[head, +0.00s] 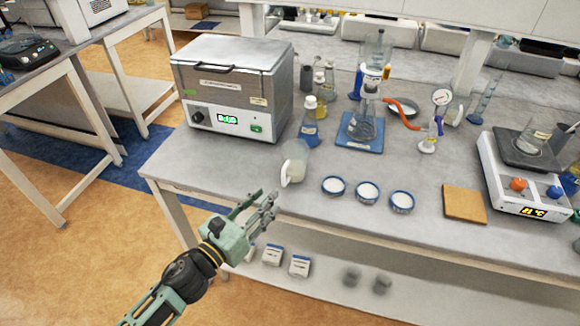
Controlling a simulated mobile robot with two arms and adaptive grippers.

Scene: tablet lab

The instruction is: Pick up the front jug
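The front jug (294,163) is a pale, translucent jug with a white handle on its near side. It stands upright near the front edge of the bench, right of the grey water bath. My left gripper (272,206) is in front of the bench edge, below and slightly left of the jug in the picture. Its fingers point right, look apart and hold nothing; it is not touching the jug. A similar pale jug (455,112) stands farther back on the right, partly hidden. My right gripper is out of view.
Three small white-filled dishes (367,193) stand right of the front jug. A blue-based stand with a flask (362,128), a cork mat (464,204) and a hotplate (511,170) stand farther right.

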